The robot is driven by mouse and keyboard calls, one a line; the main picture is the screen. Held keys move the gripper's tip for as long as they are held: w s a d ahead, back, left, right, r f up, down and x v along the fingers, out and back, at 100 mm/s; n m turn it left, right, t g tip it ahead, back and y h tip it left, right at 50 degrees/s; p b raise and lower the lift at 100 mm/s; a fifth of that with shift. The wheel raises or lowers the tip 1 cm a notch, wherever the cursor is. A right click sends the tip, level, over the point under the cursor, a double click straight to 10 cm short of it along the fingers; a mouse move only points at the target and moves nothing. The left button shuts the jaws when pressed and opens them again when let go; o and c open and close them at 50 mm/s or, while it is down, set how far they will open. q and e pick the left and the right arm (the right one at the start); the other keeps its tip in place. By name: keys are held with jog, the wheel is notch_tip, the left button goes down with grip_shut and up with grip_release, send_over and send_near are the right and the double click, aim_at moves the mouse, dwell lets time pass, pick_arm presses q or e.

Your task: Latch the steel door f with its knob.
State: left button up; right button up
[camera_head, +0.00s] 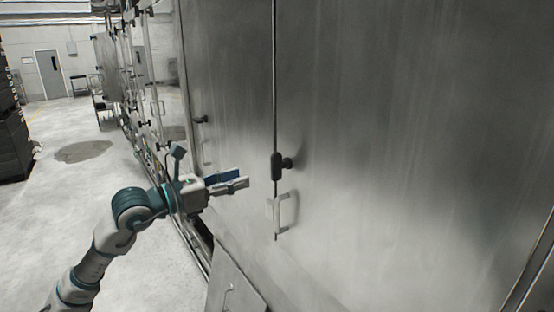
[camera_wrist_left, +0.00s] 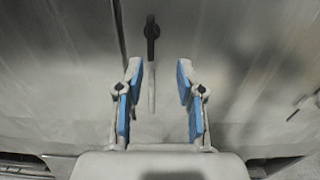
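The steel door (camera_head: 390,150) fills the right side of the head view; which panel is door f I cannot tell. A black knob (camera_head: 283,163) sits at the seam between two steel panels, above a pale bar handle (camera_head: 282,212). The knob (camera_wrist_left: 152,30) and the handle (camera_wrist_left: 152,88) also show in the left wrist view. My left gripper (camera_head: 243,180) is to the left of the knob and slightly lower, apart from it. My right gripper is in neither view.
Another black knob (camera_head: 201,119) sits on the steel panel farther left. A row of frames and pipes (camera_head: 135,85) runs back along the machine. Dark stacked crates (camera_head: 12,140) stand at the far left. The grey floor (camera_head: 75,200) left of my arm is open.

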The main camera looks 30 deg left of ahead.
aim_at(271, 166)
pick_arm(q)
jog(key=p+x, duration=0.2)
jog(key=x, duration=0.4)
jog(key=p+x, duration=0.2)
jog(key=x, duration=0.5)
jog(key=shift+w+a, duration=0.1)
jog(key=shift+a, duration=0.15)
jog(key=shift+w+d+f, duration=0.15)
jog(key=shift+w, duration=0.15)
jog(key=shift+s+a, duration=0.35)
jog(key=shift+a, duration=0.35)
jog(key=c, duration=0.7)
jog(key=shift+s+a, duration=0.4)
grip_shut()
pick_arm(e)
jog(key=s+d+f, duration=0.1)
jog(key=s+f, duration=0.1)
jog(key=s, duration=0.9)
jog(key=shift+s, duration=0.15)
